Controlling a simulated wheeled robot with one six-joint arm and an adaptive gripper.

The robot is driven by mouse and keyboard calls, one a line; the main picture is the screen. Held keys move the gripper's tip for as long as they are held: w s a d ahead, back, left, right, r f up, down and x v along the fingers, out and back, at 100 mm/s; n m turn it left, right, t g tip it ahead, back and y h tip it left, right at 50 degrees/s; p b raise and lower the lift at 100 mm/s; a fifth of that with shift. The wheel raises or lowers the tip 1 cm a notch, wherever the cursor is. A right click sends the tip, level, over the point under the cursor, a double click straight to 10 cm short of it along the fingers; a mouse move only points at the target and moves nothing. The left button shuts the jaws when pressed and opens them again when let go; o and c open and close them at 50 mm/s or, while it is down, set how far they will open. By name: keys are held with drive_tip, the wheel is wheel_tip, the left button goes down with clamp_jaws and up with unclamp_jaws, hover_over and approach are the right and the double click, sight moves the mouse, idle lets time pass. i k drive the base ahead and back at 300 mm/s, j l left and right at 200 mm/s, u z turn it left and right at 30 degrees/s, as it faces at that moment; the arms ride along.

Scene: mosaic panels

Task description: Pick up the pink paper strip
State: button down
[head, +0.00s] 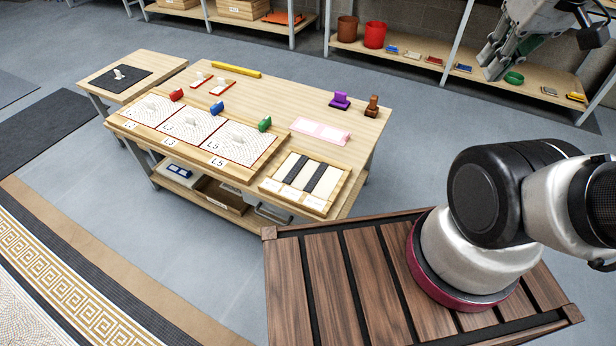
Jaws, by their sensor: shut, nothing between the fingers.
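The pink paper strip (320,131) lies flat on the wooden workbench, near its right side. It is pale pink with lighter patches on it. My gripper (492,68) is at the top right of the head view, raised in front of the back shelf and well apart from the strip. It is shut and empty. Nothing covers the strip.
A purple stamp (340,100) and a brown stamp (371,106) stand behind the strip. A yellow bar (236,69) lies at the back.

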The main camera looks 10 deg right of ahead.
sight(334, 136)
drive_tip(key=l+u, duration=0.1)
drive_tip(key=u, duration=0.6)
drive_tip(key=i+l+u, duration=0.1)
drive_tip(key=l+u, duration=0.75)
drive_tip(key=l, duration=0.95)
drive_tip(key=l+u, duration=0.15)
drive_tip(key=l, duration=0.5)
drive_tip(key=k+l, duration=0.15)
drive_tip(key=l, duration=0.5)
